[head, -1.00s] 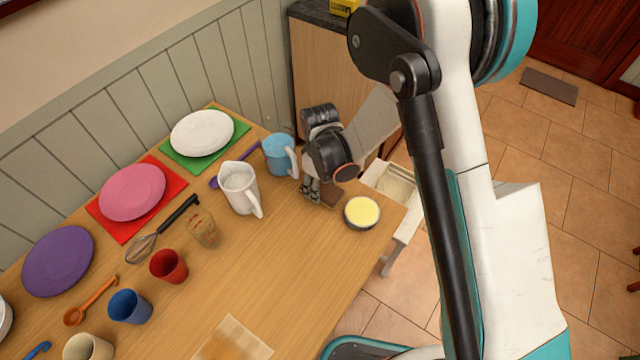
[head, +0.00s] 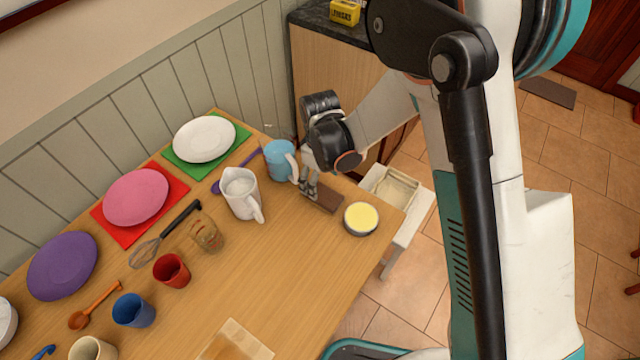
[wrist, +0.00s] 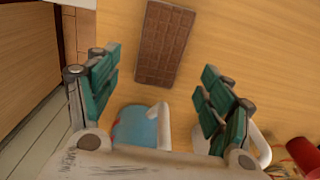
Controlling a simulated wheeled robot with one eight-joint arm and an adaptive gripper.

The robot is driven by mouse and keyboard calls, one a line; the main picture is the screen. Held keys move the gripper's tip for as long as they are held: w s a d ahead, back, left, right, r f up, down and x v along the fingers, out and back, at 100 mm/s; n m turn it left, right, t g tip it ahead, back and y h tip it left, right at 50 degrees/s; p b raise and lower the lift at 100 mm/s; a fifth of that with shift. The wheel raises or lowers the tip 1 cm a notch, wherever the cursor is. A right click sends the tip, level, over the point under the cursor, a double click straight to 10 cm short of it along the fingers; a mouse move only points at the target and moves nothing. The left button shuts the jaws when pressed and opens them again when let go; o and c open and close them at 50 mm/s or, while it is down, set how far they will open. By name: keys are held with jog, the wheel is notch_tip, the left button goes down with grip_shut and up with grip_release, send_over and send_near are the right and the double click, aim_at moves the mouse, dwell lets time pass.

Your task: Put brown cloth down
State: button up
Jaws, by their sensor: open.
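A flat brown oblong (head: 328,200) lies on the table near its far right end. In the wrist view this brown thing (wrist: 165,42) has a grid of squares and looks more like a chocolate bar than a cloth. I see no other brown cloth. My gripper (head: 311,190) is just left of it in the head view, close above the table. In the wrist view my gripper (wrist: 160,80) is open with nothing between its fingers. The brown thing lies ahead of the fingertips, apart from them.
A blue mug (head: 278,160) and a white pitcher (head: 241,190) stand left of my gripper. A bowl with yellow contents (head: 361,217) is right of the brown thing. An open drawer (head: 395,190) lies beyond the table edge.

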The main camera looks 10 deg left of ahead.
aim_at(320, 192)
notch_tip(320, 192, up, 6)
jog(key=p, duration=0.1)
jog(key=shift+r, duration=0.1)
dwell(0.5)
jog(key=w+d+r+m+t+p, duration=0.35)
jog(key=d+r+m, duration=0.45)
jog(key=d+r, duration=1.1)
jog(key=s+d+r+m+t+b, duration=0.2)
jog(key=s+d, duration=0.4)
jog(key=s, duration=0.3)
jog(key=s+d+r+m+t+b, duration=0.1)
jog(key=s+d+m+b, duration=0.1)
jog(key=s+d, duration=0.5)
jog(key=shift+s+r+m+t+b, duration=0.4)
jog(key=shift+s+m, duration=0.4)
jog(key=shift+s, duration=0.2)
jog(key=shift+o, duration=0.6)
